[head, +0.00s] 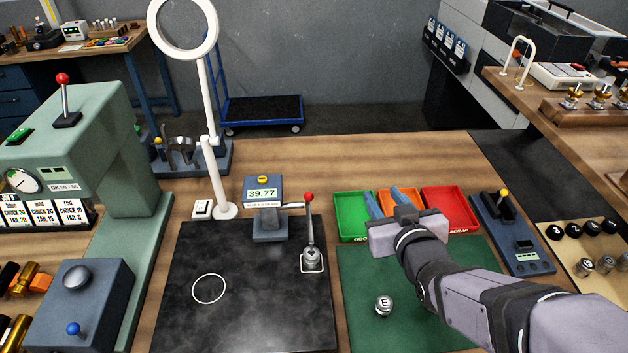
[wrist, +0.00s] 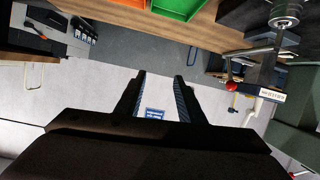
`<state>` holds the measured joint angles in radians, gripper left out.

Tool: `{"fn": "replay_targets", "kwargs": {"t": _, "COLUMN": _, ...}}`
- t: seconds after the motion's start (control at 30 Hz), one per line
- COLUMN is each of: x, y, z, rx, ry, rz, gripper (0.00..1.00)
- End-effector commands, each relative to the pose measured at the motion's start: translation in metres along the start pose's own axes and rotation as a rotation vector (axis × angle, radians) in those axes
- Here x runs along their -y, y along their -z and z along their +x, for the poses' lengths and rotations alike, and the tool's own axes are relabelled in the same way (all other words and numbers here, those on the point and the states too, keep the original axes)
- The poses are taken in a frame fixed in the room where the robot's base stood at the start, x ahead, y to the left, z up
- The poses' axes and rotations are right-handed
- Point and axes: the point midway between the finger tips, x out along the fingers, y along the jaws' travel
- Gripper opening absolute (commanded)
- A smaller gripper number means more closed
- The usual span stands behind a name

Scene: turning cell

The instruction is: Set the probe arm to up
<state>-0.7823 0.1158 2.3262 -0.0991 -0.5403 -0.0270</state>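The probe arm (head: 293,206) reaches right from a grey-blue gauge stand (head: 270,228) to a red ball (head: 309,196). A thin rod hangs below the ball, down to a metal cylinder (head: 311,259) on the dark plate; I cannot tell whether its tip touches. In the wrist view the red ball (wrist: 232,87) and the cylinder (wrist: 285,20) show at the right, upside down. My gripper (head: 385,200) is open and empty, right of the probe arm, over the bins. In the wrist view its blue-lined fingers (wrist: 157,90) stand apart with nothing between them.
The gauge display (head: 263,193) reads 39.77. Green (head: 352,226), orange and red (head: 452,210) bins stand beside and beyond my gripper. A cylinder marked E (head: 383,304) stands on the green mat (head: 365,336). A tall ring lamp (head: 209,90) rises left of the gauge.

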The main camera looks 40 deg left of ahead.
Motion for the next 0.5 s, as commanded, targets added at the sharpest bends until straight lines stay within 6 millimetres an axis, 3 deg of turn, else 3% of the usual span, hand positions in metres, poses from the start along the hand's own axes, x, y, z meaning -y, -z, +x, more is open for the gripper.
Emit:
{"fn": "replay_targets", "kwargs": {"t": 0.03, "x": 0.035, "y": -0.004, "z": 0.012, "rx": -0.056, "ry": 0.053, "rz": -0.030, "gripper": 0.35}}
{"fn": "replay_targets", "kwargs": {"t": 0.1, "x": 0.072, "y": 0.008, "z": 0.018, "rx": -0.152, "ry": 0.101, "rz": -0.063, "gripper": 0.35}}
{"fn": "replay_targets", "kwargs": {"t": 0.23, "x": 0.122, "y": 0.025, "z": 0.019, "rx": -0.293, "ry": 0.158, "rz": -0.103, "gripper": 0.35}}
{"fn": "replay_targets", "kwargs": {"t": 0.33, "x": 0.142, "y": 0.014, "z": 0.022, "rx": -0.342, "ry": 0.161, "rz": -0.125, "gripper": 0.35}}
{"fn": "replay_targets", "kwargs": {"t": 0.5, "x": 0.142, "y": -0.005, "z": 0.027, "rx": -0.349, "ry": 0.110, "rz": -0.122, "gripper": 0.35}}
